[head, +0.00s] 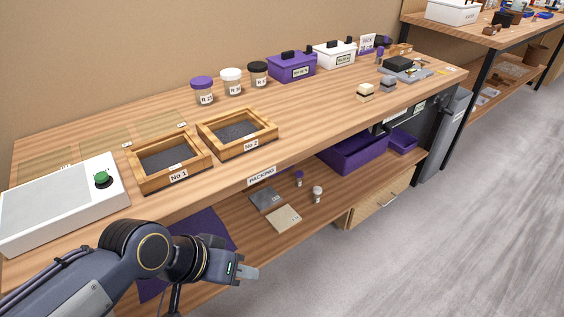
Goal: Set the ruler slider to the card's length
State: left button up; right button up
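My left gripper (249,273) is in front of the workbench, low, beside the lower shelf and apart from everything. Its fingers are seen from the side, so I cannot tell whether they are open or shut. My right gripper is not in view. No ruler or slider can be made out clearly. A small standing card (367,43) with print on it is at the back of the bench; its print is too small to read fully. A grey flat device (408,74) lies at the bench's far right end, too small to identify.
Wooden trays No.1 (138,184) and No.2 (204,139) lie on the bench (330,118). A white box with a green button (102,178) is at left. Jars, a purple box (292,68) and a white box (334,55) line the back. The floor at right is clear.

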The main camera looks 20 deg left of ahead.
aim_at(387, 129)
jog(key=i+l+u, duration=0.75)
jog(key=i, duration=0.15)
